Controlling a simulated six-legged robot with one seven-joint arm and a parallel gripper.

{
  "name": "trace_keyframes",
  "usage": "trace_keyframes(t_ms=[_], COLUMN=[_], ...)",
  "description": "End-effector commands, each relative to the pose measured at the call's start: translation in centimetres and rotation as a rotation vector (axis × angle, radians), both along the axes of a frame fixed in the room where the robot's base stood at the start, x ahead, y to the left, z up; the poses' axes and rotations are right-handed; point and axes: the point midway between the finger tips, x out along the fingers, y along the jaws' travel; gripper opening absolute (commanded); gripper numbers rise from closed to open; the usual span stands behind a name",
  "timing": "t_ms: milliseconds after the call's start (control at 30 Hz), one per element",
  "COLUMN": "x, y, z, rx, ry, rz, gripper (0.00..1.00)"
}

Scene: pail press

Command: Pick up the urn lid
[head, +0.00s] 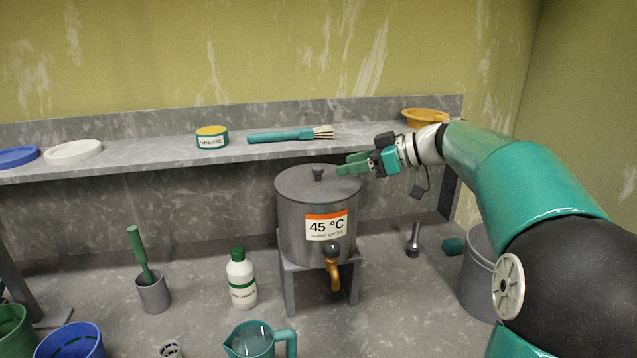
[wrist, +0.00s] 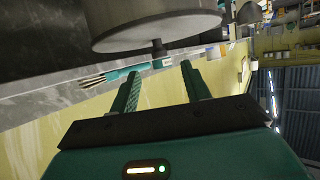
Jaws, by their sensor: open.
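The urn lid (head: 296,186) is a grey disc with a small dark knob (head: 318,174) in its middle. It sits on top of the grey urn (head: 290,226), which bears a "45 °C" label and has a brass tap. My gripper (head: 343,165) is just right of the knob, near its height, with green fingers pointing left at it. In the wrist view the lid (wrist: 158,36) appears upside down at the top, and its knob (wrist: 158,48) lies in line with the gap between my open fingers (wrist: 160,70). The fingers are empty; I see no contact with the knob.
The urn stands on a grey stand (head: 289,287). Behind it a shelf (head: 225,153) holds a grease tin (head: 212,138), a teal brush (head: 280,135) and an orange bowl (head: 425,116). A white bottle (head: 241,279) and a teal jug (head: 250,341) stand in front.

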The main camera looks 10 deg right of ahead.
Motion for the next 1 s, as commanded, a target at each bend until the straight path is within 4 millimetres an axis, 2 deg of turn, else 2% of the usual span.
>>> trace_keyframes(t_ms=[100, 367, 633, 933, 1000], x=[1.2, 2.7, 4.9, 5.2, 5.2], y=[1.7, 3.2, 5.9, 6.4, 6.3], z=[-0.8, -1.7, -3.2, -3.4, -3.4], rx=[0.001, -0.001, -0.001, -0.002, -0.002], ry=[0.001, 0.001, 0.001, 0.001, 0.001], rz=[0.003, 0.001, 0.001, -0.001, -0.001], gripper=[0.47, 0.47, 0.47, 0.47, 0.35])
